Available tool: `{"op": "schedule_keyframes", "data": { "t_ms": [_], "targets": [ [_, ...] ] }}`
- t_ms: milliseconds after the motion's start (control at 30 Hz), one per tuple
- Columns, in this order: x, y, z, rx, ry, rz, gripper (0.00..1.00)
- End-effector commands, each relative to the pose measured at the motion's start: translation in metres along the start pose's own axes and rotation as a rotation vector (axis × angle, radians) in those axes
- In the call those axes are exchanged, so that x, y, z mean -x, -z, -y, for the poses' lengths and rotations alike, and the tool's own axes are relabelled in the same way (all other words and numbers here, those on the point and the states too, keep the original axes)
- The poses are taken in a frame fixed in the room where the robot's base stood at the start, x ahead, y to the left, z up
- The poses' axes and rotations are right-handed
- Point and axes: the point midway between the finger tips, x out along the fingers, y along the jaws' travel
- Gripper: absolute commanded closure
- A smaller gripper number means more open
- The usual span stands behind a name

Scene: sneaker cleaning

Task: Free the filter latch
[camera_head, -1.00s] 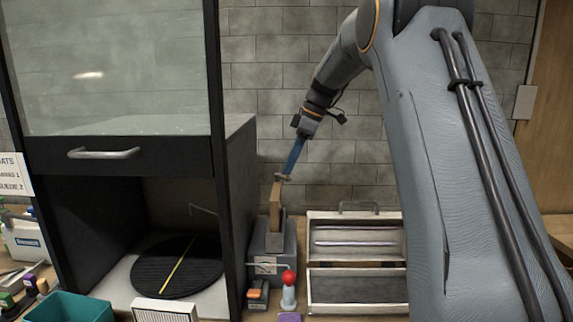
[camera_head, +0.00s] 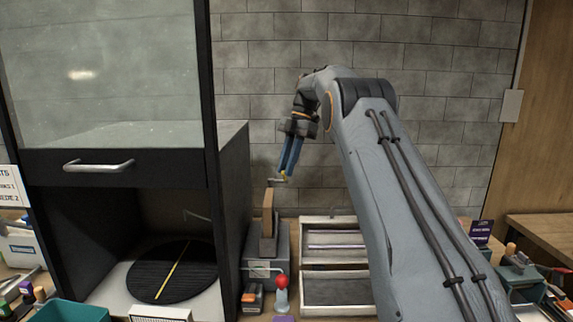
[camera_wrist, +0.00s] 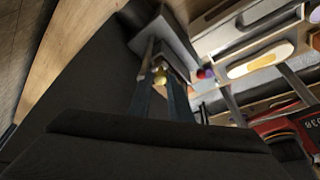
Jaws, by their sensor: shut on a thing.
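My gripper (camera_head: 285,172) reaches down from above with its two blue fingers close together. Its tips are at a small metal latch lever (camera_head: 276,181) at the top of a brown upright block (camera_head: 267,212). The block stands on a grey box-shaped unit (camera_head: 280,243) right of the black cabinet. In the wrist view, my gripper (camera_wrist: 168,92) is shut on a small yellow knob (camera_wrist: 160,76) between its fingertips. The knob seems to belong to the latch, but the joint between them is too small to make out.
The black cabinet (camera_head: 234,190) stands close on the left, with a dark round plate (camera_head: 170,285) inside. A red-topped bottle (camera_head: 281,296) stands in front of the unit. An open tray case (camera_head: 335,292) lies to the right. The brick wall is behind.

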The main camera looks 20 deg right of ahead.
Motion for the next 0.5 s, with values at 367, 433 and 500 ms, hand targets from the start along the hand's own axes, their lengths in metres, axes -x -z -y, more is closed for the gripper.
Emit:
{"op": "schedule_keyframes", "data": {
  "t_ms": [367,433,500],
  "targets": [
    [0.0017,-0.0011,-0.0027,0.052,0.019,0.001,1.0],
    [0.0017,-0.0011,-0.0028,0.052,0.019,0.002,1.0],
    [0.0017,-0.0011,-0.0028,0.052,0.019,0.002,1.0]
  ]
}}
